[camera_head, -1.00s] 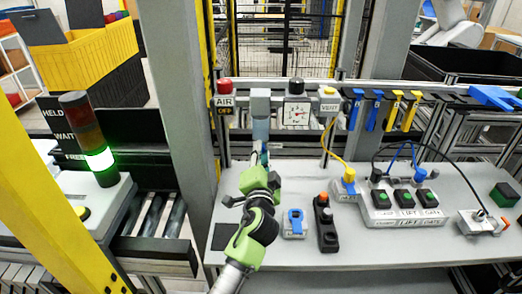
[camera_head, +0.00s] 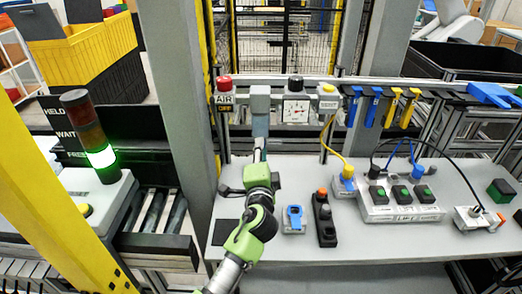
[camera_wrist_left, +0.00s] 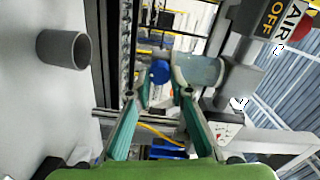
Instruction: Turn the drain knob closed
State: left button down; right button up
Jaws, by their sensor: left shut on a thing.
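The drain knob is a small round blue piece (camera_wrist_left: 160,72) at the lower end of the bluish filter bowl (camera_wrist_left: 201,70) in the left wrist view. My left gripper (camera_wrist_left: 165,91) has one finger on each side of the knob and is shut on it. In the head view, the bowl (camera_head: 260,126) hangs below its grey housing (camera_head: 260,101). My left gripper (camera_head: 259,153) reaches up to the bowl's bottom from the front, and the knob is too small and covered to make out there. My right gripper is in neither view.
A red button over the AIR OFF sign (camera_head: 224,101) stands left of the bowl, and a pressure gauge (camera_head: 296,110) stands right. On the bench (camera_head: 300,248) are a blue-topped block (camera_head: 294,219), a black control box (camera_head: 324,221) and a switch box (camera_head: 400,210).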

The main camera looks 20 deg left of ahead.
pick_arm(q)
jog(key=shift+a+r, duration=0.1)
jog(key=shift+r, duration=0.15)
jog(key=c, duration=1.9)
grip_release()
jog(key=shift+o, duration=0.4)
jog(key=shift+w+f, duration=0.15)
jog(key=shift+f, duration=0.1)
jog(key=v, duration=1.2)
